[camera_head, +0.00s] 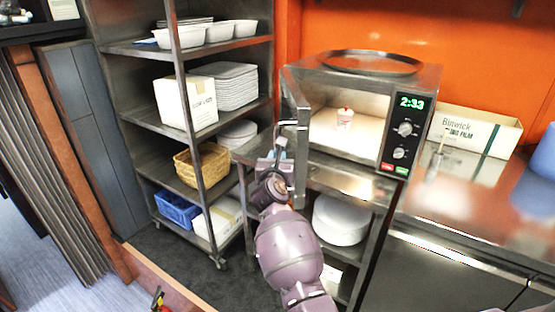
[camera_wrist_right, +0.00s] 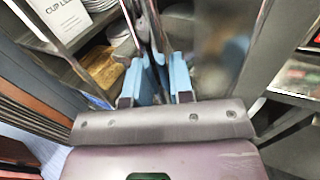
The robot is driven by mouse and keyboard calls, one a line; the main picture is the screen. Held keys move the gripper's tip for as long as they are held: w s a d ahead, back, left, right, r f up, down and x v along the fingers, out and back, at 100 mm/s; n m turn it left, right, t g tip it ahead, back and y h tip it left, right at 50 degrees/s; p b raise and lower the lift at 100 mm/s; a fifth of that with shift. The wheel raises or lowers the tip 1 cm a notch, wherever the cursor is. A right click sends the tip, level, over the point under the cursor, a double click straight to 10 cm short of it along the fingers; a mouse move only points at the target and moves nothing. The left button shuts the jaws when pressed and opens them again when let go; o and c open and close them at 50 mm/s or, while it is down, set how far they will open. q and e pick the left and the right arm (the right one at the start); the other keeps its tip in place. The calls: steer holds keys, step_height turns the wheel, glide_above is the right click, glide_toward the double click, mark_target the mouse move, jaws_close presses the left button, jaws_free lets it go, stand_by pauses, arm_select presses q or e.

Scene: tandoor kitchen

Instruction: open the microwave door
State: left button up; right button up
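The microwave (camera_head: 350,108) stands on a steel counter, with its lit cavity in view. Its door (camera_head: 296,125) is swung open to the left, well away from the front, and I see it nearly edge-on. My right gripper (camera_head: 271,165) is at the handle's lower part. In the right wrist view, its blue fingers (camera_wrist_right: 161,75) are on either side of the bar, close against it. My left gripper is out of view.
A steel shelf rack (camera_head: 201,135) with trays, boxes and a basket stands left of the door. A round tray (camera_head: 370,63) lies on the microwave. A carton (camera_head: 478,128) stands at right. Plates (camera_head: 340,220) sit below the microwave.

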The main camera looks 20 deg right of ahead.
steer(key=o, duration=0.3)
